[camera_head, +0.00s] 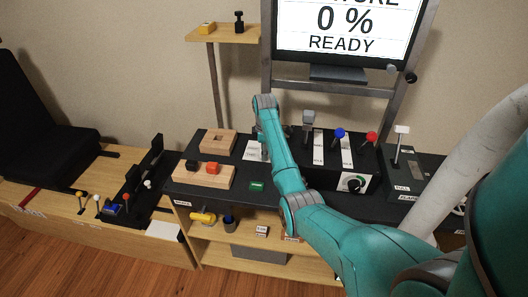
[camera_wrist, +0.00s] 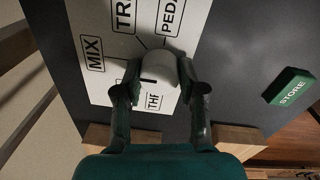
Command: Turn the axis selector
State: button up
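The axis selector shows in the wrist view as a pale round knob (camera_wrist: 159,68) on a white label plate (camera_wrist: 103,22). Labels reading MIX, TRIM (partly cut off), PEDAL (partly cut off) and THR stand around it, with dark lines between. My gripper (camera_wrist: 160,72) has one finger on each side of the knob, and both fingertips appear to touch its sides.
A green STORE block (camera_wrist: 289,86) lies right of the plate. Wooden blocks (camera_head: 218,141) stand to the left on the dark panel. Levers with grey, blue (camera_head: 340,133) and red (camera_head: 371,137) knobs stand to the right. A screen (camera_head: 343,30) reads 0 % READY.

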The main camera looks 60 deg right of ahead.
jog(key=shift+c, duration=1.2)
jog(key=shift+m, duration=0.3)
jog(key=m, duration=0.4)
jog(key=shift+m, duration=2.1)
jog(key=o, duration=1.2)
jog(key=shift+c, duration=0.2)
